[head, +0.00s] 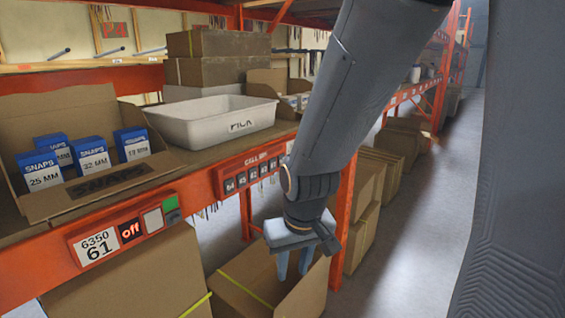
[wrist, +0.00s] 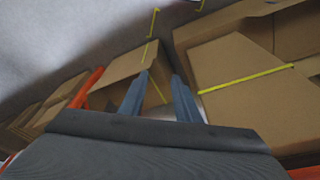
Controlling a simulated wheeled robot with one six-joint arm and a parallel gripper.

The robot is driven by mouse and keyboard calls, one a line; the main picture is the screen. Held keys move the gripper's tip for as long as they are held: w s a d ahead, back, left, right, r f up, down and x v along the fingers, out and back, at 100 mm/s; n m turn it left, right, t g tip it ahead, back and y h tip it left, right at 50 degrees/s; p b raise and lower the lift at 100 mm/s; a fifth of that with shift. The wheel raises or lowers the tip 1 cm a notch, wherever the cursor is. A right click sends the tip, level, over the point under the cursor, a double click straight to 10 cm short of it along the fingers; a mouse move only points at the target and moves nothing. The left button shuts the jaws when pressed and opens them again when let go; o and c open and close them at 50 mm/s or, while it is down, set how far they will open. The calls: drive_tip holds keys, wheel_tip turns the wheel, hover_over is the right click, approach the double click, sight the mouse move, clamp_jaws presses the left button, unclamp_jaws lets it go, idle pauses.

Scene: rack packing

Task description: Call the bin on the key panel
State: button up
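The key panel (head: 250,172) is an orange-red plate on the rack's front beam, headed "CALL BIN", with a row of small dark numbered keys. My arm hides its right end. A white bin marked "PICK" (head: 212,121) stands on the shelf above and left of the panel. My gripper (head: 293,272) hangs below and right of the panel, pointing down, clear of the keys. Its two fingers also show in the wrist view (wrist: 158,92), spread apart with nothing between them. The panel is not in the wrist view.
A carton of blue-and-white SNAPS boxes (head: 120,179) sits at the left of the shelf. The aisle floor (head: 420,215) at right is clear.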

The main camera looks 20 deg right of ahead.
clamp_jaws()
idle(1.7)
